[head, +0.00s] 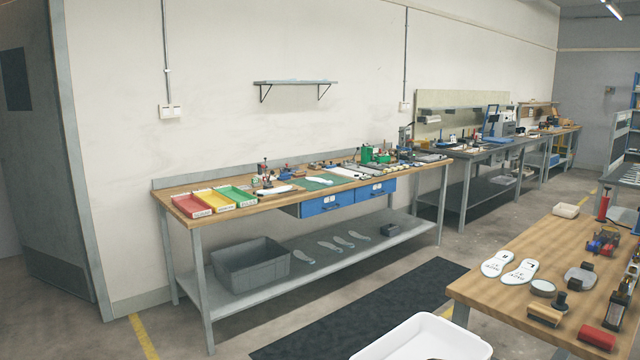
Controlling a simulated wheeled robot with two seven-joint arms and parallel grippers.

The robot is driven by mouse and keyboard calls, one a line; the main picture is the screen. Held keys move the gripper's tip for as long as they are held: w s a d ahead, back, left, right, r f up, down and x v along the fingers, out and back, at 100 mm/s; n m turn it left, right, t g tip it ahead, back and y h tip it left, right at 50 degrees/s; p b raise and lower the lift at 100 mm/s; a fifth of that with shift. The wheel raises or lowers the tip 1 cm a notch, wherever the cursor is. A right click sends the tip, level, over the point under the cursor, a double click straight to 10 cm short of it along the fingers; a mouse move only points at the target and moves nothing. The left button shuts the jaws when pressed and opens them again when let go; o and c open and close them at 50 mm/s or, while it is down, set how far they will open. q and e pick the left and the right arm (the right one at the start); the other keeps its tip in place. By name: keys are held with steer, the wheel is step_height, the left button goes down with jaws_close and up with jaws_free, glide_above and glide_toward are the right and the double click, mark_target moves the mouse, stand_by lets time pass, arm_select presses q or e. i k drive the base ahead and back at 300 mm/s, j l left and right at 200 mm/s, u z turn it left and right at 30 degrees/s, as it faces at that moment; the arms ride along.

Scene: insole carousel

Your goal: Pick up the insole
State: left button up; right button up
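Two white insole-shaped pieces with dark print, a left one (497,264) and a right one (520,271), lie side by side on the wooden table (545,240) at the right. Several pale grey insole shapes (330,245) lie in a row on the lower shelf of the long workbench. A white insole-like piece (318,180) lies on the workbench top. The picture does not show which one the task means. Neither of my grippers is in view.
The long workbench (240,208) stands along the wall with red, yellow and green trays at its left end. A grey bin (250,265) sits on its lower shelf. A white tub (425,335) is at the bottom. A dark mat (365,305) covers open floor.

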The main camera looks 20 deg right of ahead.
mark_target(321, 181)
steer(key=i+j+u, duration=0.3)
steer(key=i, duration=0.55)
steer(key=i+u, duration=0.35)
steer(key=i, duration=0.45)
steer(key=i+l+z, duration=0.1)
steer(key=i+z, duration=0.65)
steer(key=i+j+z, duration=0.1)
steer(key=i+z, duration=0.3)
steer(key=i+j+z, duration=0.25)
steer(key=i+z, duration=0.15)
steer(key=i+l+z, duration=0.25)
steer(key=i+z, duration=0.6)
steer(key=i, duration=0.2)
steer(key=i+z, duration=0.45)
steer(key=i+l+u, duration=0.15)
steer(key=i+u, duration=0.3)
steer(key=i, duration=0.2)
steer(key=i+l+u, duration=0.45)
steer(key=i, duration=0.15)
steer(key=i+l+u, duration=0.6)
steer(key=l, duration=0.2)
steer(key=i+l+u, duration=0.2)
steer(key=l, duration=0.2)
steer(key=i+l+u, duration=0.2)
steer(key=l, duration=0.2)
steer(key=i+l+u, duration=0.2)
steer(key=l, duration=0.25)
steer(key=l+u, duration=0.2)
steer(key=l, duration=0.55)
steer(key=i, duration=0.2)
